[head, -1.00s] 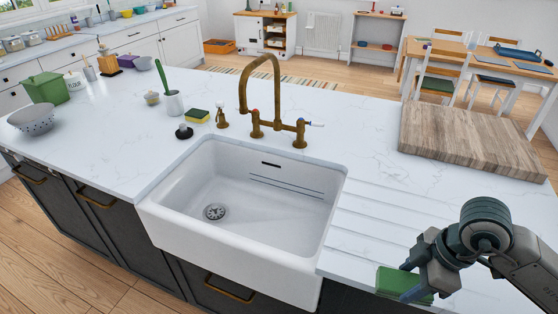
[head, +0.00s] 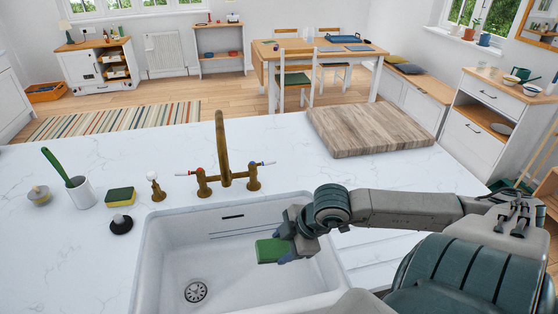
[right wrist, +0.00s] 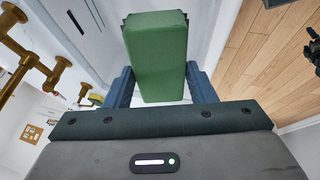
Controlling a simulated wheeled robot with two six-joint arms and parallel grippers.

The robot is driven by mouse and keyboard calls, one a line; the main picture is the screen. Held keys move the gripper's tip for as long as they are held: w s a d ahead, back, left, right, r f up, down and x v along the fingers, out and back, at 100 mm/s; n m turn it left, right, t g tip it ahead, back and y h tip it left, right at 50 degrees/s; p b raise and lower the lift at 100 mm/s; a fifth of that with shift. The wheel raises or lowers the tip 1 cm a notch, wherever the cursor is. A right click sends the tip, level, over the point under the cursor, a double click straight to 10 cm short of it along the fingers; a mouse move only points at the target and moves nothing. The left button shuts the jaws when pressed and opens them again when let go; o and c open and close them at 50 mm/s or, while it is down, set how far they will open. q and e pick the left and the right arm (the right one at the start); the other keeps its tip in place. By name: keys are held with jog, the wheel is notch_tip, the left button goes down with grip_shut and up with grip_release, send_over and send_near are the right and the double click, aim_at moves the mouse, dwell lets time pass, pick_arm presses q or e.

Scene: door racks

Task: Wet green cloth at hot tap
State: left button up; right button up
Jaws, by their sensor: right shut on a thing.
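The green cloth (head: 268,251), a folded block, is held in my right gripper (head: 284,256) over the right part of the white sink (head: 180,262). In the right wrist view the green cloth (right wrist: 156,58) sits between the two blue fingers. The brass tap (head: 222,160) stands behind the sink, its spout arching up. Its left handle (head: 196,171) has a red mark and its right handle (head: 262,164) a blue one. The cloth is to the right of the spout and nearer to me. No water shows. My left gripper is not in view.
A yellow-green sponge (head: 120,197), a black plug (head: 121,224), a brass dispenser (head: 156,187) and a white pot (head: 81,192) with a green brush stand left of the tap. A wooden board (head: 370,130) lies behind right. The counter between tap and board is clear.

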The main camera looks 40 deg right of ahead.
aim_at(278, 238)
pick_arm(q)
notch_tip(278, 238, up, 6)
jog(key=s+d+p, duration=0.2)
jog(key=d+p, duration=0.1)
jog(key=p, duration=0.1)
pick_arm(e)
jog(key=d+r+t, duration=0.1)
jog(key=d+r+n, duration=0.1)
jog(key=r, duration=0.1)
jog(key=shift+d+r+t+y, duration=0.1)
jog(key=shift+t+y, duration=0.2)
jog(key=shift+t, duration=0.1)
jog(key=shift+w+a+f+b, duration=0.1)
jog(key=shift+w+f+b, duration=0.05)
jog(key=shift+w+b, duration=0.45)
jog(key=shift+w+a+f+b, duration=0.15)
jog(key=shift+w+b, duration=0.2)
jog(key=shift+w, duration=0.3)
pick_arm(q)
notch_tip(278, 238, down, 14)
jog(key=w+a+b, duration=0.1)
jog(key=b, duration=1)
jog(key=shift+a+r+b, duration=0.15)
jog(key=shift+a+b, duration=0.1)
jog(key=shift+b, duration=0.15)
pick_arm(e)
jog(key=w+f, duration=0.2)
jog(key=w, duration=1)
jog(key=shift+a, duration=0.15)
